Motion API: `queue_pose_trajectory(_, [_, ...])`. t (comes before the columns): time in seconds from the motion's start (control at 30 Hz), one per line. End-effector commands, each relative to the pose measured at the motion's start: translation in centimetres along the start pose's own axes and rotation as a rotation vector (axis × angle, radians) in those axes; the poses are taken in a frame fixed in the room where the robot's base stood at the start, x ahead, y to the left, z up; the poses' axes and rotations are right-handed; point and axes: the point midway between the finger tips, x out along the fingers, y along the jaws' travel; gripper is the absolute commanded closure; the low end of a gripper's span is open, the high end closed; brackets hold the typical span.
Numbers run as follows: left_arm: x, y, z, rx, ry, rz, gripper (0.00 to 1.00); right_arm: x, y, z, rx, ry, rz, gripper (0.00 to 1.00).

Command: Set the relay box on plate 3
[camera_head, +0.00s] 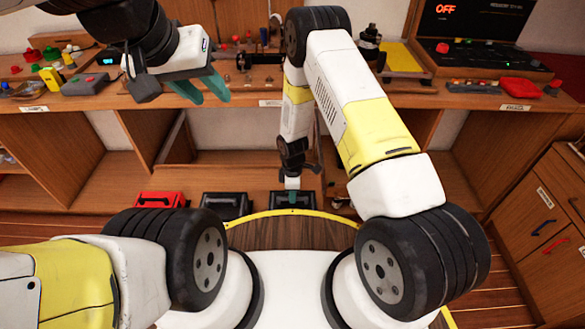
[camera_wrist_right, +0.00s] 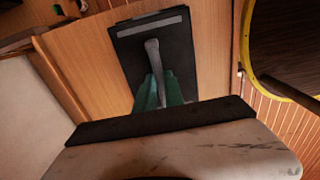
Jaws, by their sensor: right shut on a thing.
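My right gripper (camera_head: 292,193) reaches down to the low shelf and is shut on the grey handle (camera_wrist_right: 154,62) of a dark box (camera_head: 308,200). In the right wrist view the green fingers (camera_wrist_right: 158,90) close around that handle, and the dark flat top of the box (camera_wrist_right: 178,50) lies beyond. I cannot tell whether this is the relay box. My left gripper (camera_head: 203,90) is in front of the bench edge, with its green fingers apart and nothing between them. No plate 3 marking is readable.
A red box (camera_head: 160,199) and a black box (camera_head: 227,206) stand left of the held box. The bench above (camera_head: 460,99) carries a grey device (camera_head: 85,85), colored buttons and a panel reading OFF (camera_head: 470,22). A yellow-rimmed round top (camera_head: 290,213) lies in front of me.

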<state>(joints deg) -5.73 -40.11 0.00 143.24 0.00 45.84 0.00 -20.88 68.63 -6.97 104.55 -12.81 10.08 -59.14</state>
Motion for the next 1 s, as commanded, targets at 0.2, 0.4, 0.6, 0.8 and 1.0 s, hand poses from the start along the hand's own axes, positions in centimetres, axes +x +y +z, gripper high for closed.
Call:
queue_pose_trajectory(0.2, [0.0,0.0,0.0,0.000,0.000,0.000,0.64,0.4,0.0,0.0,0.000,0.000,0.000,1.00])
queue_pose_trajectory(0.4, [0.0,0.0,0.0,0.000,0.000,0.000,0.64,0.7,0.0,0.0,0.000,0.000,0.000,0.77])
queue_pose_trajectory(0.6, [0.0,0.0,0.0,0.000,0.000,0.000,0.64,0.7,0.0,0.0,0.000,0.000,0.000,0.62])
queue_pose_trajectory(0.8, [0.0,0.0,0.0,0.000,0.000,0.000,0.64,0.6,0.0,0.0,0.000,0.000,0.000,0.62])
queue_pose_trajectory(1.0, [0.0,0.0,0.0,0.000,0.000,0.000,0.64,-1.9,0.1,0.0,-0.001,0.001,0.003,0.62])
